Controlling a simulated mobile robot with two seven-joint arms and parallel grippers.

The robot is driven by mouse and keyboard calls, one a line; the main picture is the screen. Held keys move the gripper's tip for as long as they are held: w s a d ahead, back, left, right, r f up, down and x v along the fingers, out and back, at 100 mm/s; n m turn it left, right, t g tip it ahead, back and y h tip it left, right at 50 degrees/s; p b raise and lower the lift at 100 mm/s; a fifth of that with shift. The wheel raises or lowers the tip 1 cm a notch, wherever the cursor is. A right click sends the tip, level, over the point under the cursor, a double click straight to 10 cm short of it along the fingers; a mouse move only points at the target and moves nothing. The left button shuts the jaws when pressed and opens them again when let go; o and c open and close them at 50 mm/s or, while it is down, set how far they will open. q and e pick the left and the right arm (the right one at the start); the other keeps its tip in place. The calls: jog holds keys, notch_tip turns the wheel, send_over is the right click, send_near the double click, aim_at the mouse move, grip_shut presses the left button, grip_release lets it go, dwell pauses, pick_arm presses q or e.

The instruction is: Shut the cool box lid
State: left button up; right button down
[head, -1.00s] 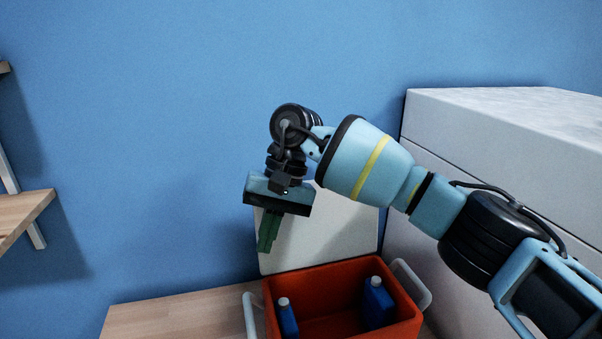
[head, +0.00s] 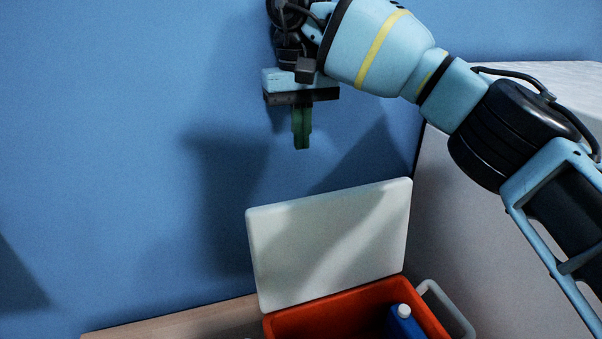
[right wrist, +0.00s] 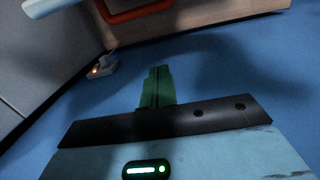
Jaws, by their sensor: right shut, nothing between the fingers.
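The red cool box (head: 350,308) stands at the bottom of the head view, its lower part cut off by the frame. Its white lid (head: 330,243) is open, standing up at the back of the box near the blue wall. My right gripper (head: 302,147) has its green fingers shut and empty, pointing down. In the picture it is above the lid's top edge and does not touch it. In the right wrist view, the shut green fingers (right wrist: 157,85) show near the middle. My left gripper is not in view.
A blue bottle (head: 405,322) stands in the box. The box's pale handle (head: 450,308) sticks out on the right. A large white block (head: 465,190) stands right of the box. A wooden surface (head: 180,322) extends to the left. A small device with an orange light (right wrist: 100,69) shows in the right wrist view.

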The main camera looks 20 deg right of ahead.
jog(key=s+f+p, duration=0.1)
jog(key=s+f, duration=0.3)
jog(key=f, duration=0.4)
jog(key=shift+s+p, duration=0.35)
jog(key=shift+f, duration=0.1)
dwell(0.6)
